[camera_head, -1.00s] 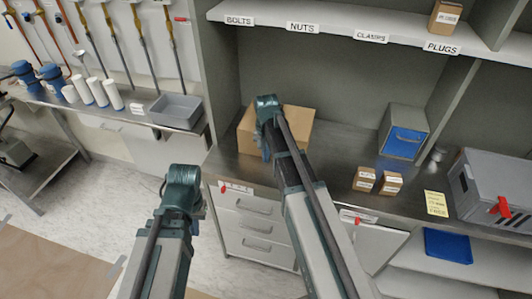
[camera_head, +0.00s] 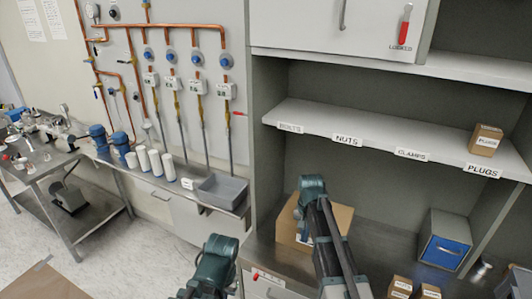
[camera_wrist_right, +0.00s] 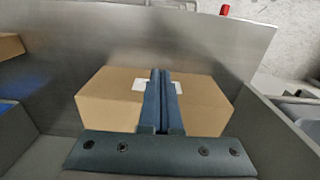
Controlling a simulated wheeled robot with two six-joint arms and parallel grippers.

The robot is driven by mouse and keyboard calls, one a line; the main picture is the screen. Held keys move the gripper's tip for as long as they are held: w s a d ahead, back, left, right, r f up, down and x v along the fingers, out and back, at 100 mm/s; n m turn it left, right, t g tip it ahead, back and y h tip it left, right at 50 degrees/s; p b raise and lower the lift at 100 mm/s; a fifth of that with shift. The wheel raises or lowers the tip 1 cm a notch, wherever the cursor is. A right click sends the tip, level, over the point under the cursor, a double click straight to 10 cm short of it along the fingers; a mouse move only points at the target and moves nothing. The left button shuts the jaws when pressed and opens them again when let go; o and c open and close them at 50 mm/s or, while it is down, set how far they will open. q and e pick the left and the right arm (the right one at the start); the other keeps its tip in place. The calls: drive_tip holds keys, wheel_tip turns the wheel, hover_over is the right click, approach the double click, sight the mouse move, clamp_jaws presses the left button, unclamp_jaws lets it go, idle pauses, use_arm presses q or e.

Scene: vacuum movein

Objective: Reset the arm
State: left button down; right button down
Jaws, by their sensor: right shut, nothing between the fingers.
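My right arm reaches up from the bottom of the head view, and its gripper end (camera_head: 303,212) is in front of a brown cardboard box on the steel counter. In the right wrist view the two fingers of the right gripper (camera_wrist_right: 160,75) are together with nothing between them. The cardboard box (camera_wrist_right: 205,100) is behind the fingers there; I cannot tell whether they touch it. My left arm's end (camera_head: 215,262) shows at the bottom of the head view, pointing forward. Its fingertips do not show clearly.
The cardboard box (camera_head: 340,217) stands on the counter under a labelled shelf (camera_head: 360,127). A blue-fronted bin (camera_head: 445,252) and small boxes (camera_head: 402,287) are to the right. A grey tray (camera_head: 222,192) and white cylinders (camera_head: 155,163) are on the left bench. A box (camera_head: 485,140) sits above PLUGS.

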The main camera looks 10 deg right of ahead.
drive_tip(key=s+a+f+n+h+b, duration=0.1)
drive_tip(key=s+a+n, duration=0.9)
drive_tip(key=s+a, duration=0.6)
drive_tip(key=s, duration=0.4)
drive_tip(key=shift+s+f+b, duration=0.2)
drive_tip(key=shift+f+b, duration=0.1)
drive_tip(key=shift+b, duration=0.05)
